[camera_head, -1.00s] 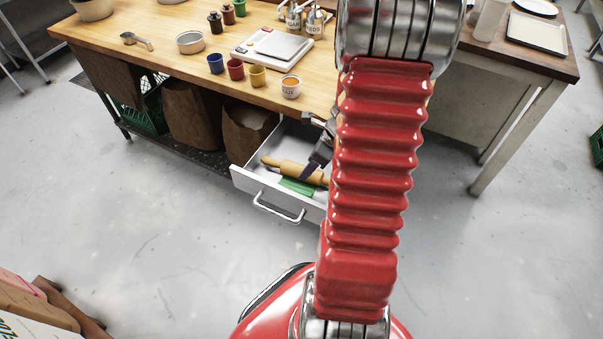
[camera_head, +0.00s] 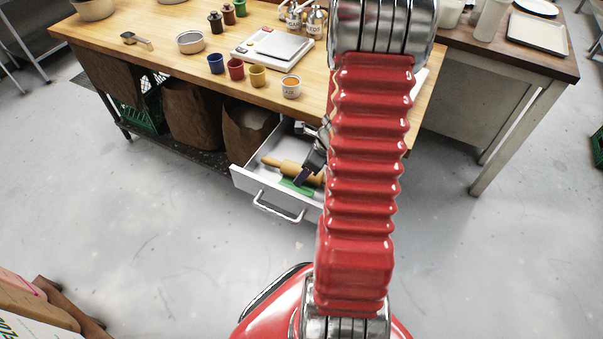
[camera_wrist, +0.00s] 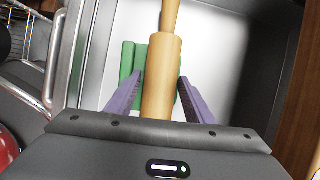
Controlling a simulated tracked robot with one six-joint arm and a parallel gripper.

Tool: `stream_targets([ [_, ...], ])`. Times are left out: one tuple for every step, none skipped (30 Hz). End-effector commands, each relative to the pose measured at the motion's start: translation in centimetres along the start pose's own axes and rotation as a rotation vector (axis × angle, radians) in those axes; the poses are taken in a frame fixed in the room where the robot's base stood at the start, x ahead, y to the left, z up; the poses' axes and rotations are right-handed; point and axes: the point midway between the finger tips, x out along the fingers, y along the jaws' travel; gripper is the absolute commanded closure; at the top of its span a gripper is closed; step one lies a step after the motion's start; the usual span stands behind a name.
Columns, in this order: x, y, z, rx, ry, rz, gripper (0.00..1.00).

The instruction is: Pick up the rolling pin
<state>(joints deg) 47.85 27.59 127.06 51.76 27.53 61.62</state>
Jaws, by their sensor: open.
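The wooden rolling pin (camera_head: 285,168) lies in the open white drawer (camera_head: 243,182) under the work table. In the wrist view the rolling pin (camera_wrist: 164,77) runs lengthwise between the two purple fingers of my gripper (camera_wrist: 158,95). The fingers are open, one on each side of it, with a gap showing on the right side. Whether the left finger touches it I cannot tell. In the head view my gripper (camera_head: 304,174) is over the drawer and partly hidden by my red arm. The pin's near end is hidden by the gripper body in the wrist view.
A green object (camera_wrist: 127,62) lies in the drawer under the pin. The drawer's walls stand close on both sides, with a handle (camera_head: 279,207) in front. Above, the wooden tabletop (camera_head: 150,65) carries cups, a scale and tins. Paper sacks (camera_head: 190,115) stand left of the drawer.

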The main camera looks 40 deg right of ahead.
Motion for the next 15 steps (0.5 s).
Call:
stream_targets([
  [-0.01, -0.01, -0.01, 0.0, 0.0, 0.0, 0.53],
  [-0.01, -0.01, -0.01, 0.0, 0.0, 0.0, 0.55],
  [-0.01, -0.01, -0.01, 0.0, 0.0, 0.0, 0.58],
  [-0.01, -0.01, -0.01, 0.0, 0.0, 0.0, 0.6],
  [-0.01, -0.01, -0.01, 0.0, 0.0, 0.0, 0.62],
  [-0.01, -0.01, -0.01, 0.0, 0.0, 0.0, 0.65],
  [-0.01, -0.01, -0.02, 0.0, 0.0, 0.0, 0.67],
  [-0.02, -0.01, -0.02, 0.0, 0.0, 0.0, 0.69],
  [-0.02, -0.01, -0.02, 0.0, 0.0, 0.0, 0.72],
  [-0.02, -0.01, -0.02, 0.0, 0.0, 0.0, 0.74],
  [-0.02, -0.01, -0.02, 0.0, 0.0, 0.0, 0.76],
  [-0.02, -0.01, -0.02, 0.0, 0.0, 0.0, 0.79],
  [-0.02, -0.01, -0.02, 0.001, 0.0, 0.0, 0.81],
  [-0.02, -0.01, -0.03, 0.001, 0.0, 0.0, 0.83],
  [-0.02, -0.01, -0.03, 0.001, 0.0, 0.0, 0.86],
])
